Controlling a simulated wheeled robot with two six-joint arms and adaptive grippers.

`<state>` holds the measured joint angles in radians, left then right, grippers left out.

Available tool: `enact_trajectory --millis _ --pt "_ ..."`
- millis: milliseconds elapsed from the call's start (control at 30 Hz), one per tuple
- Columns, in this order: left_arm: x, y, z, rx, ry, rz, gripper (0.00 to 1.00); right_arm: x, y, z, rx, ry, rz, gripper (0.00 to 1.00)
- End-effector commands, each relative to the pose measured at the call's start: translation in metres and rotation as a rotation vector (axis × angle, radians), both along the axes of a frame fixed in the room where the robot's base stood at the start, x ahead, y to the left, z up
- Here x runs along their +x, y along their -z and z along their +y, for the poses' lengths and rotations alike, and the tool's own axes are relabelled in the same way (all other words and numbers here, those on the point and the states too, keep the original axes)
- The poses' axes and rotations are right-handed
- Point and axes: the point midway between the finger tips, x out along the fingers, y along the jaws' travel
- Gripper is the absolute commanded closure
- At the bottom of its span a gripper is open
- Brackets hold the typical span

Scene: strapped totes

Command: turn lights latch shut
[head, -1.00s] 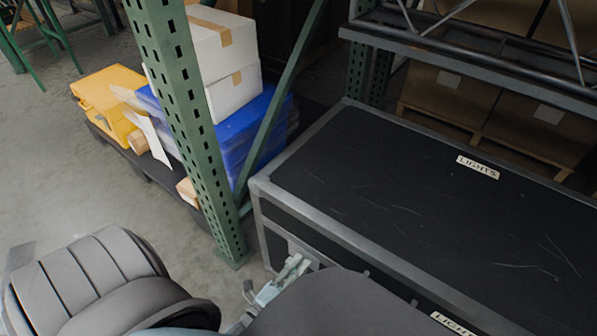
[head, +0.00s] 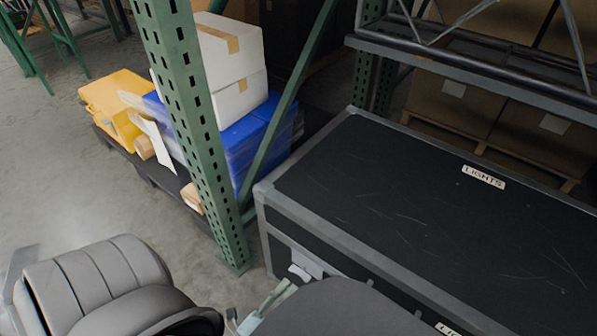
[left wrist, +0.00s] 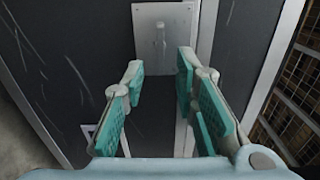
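The lights case (head: 400,200) is a long black case with grey metal edges and "LIGHTS" labels on its lid and front. Its latch (head: 300,272) is a pale handle on a grey plate near the front left corner. In the left wrist view the latch (left wrist: 160,38) lies along its plate, ahead of and between the fingertips. My left gripper (left wrist: 161,65) is open and empty, with teal pads, apart from the latch. In the head view my left gripper (head: 275,297) is partly hidden by my arm, just below the latch. My right gripper is not in view.
A green rack upright (head: 195,130) stands just left of the case. Behind it are a yellow case (head: 115,100), blue totes (head: 245,135) and white boxes (head: 230,60) on a low platform. Metal truss (head: 480,60) is behind the case. Bare floor (head: 60,200) is at left.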

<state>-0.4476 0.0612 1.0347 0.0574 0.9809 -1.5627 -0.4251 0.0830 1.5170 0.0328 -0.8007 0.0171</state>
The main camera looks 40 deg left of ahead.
Motion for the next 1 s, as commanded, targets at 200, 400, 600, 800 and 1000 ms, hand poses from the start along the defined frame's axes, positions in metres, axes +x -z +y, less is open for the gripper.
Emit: enact_trajectory --millis 200,400,600,800,1000 --pt "-0.047 0.0 -0.001 0.0 0.0 0.001 0.73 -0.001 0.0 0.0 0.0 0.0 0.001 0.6" --pt "-0.055 0.0 -0.001 0.0 0.0 0.0 0.73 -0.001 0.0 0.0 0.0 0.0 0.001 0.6" --pt "-0.055 0.0 -0.001 0.0 -0.001 0.0 0.73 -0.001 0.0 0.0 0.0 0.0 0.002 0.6" --pt "-0.055 0.0 -0.001 0.0 -0.001 0.0 0.73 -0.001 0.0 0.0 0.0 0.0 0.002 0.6" --pt "-0.056 0.042 -0.001 -0.27 -0.03 0.187 0.73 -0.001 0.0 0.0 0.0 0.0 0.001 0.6"
